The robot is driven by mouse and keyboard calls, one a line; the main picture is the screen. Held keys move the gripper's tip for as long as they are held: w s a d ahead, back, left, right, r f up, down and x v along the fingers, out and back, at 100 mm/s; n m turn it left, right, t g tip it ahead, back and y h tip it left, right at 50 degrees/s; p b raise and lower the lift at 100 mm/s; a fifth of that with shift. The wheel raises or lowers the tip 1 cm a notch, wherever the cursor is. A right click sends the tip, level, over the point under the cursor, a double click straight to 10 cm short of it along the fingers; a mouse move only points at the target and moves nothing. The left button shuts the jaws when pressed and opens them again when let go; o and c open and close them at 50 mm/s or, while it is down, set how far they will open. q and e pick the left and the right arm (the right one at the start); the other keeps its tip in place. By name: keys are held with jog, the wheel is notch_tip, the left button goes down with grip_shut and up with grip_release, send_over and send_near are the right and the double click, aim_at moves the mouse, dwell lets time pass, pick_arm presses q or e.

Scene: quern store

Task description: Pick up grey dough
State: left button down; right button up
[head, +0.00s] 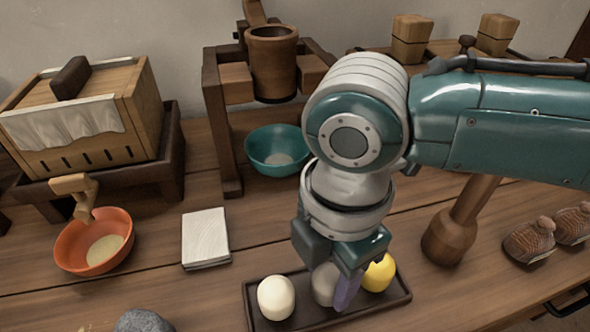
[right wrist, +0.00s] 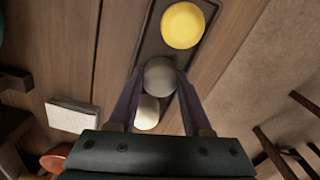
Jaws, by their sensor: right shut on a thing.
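The grey dough (head: 324,285) is a rounded lump at the middle of a dark tray (head: 262,318), between a cream dough (head: 276,298) on the left and a yellow dough (head: 379,273) on the right. My right gripper (head: 333,292) reaches down from above and is shut on the grey dough, its fingers partly hiding it. In the right wrist view the grey dough (right wrist: 159,75) sits between the two fingertips, with the yellow dough (right wrist: 183,25) beyond and the cream dough (right wrist: 147,112) nearer. I cannot tell whether the grey dough touches the tray. My left gripper is not in view.
A folded white cloth (head: 206,238) lies left of the tray. An orange bowl (head: 94,242) and a teal bowl (head: 277,150) stand farther left and back. A wooden mallet (head: 452,235) and brown shoe-like things (head: 529,241) are at the right. A grey stone (head: 144,321) is front left.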

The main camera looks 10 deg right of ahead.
aim_at(328, 286)
grip_shut()
jog(key=shift+r, duration=0.6)
notch_tip(328, 286, up, 19)
jog(key=p, duration=0.6)
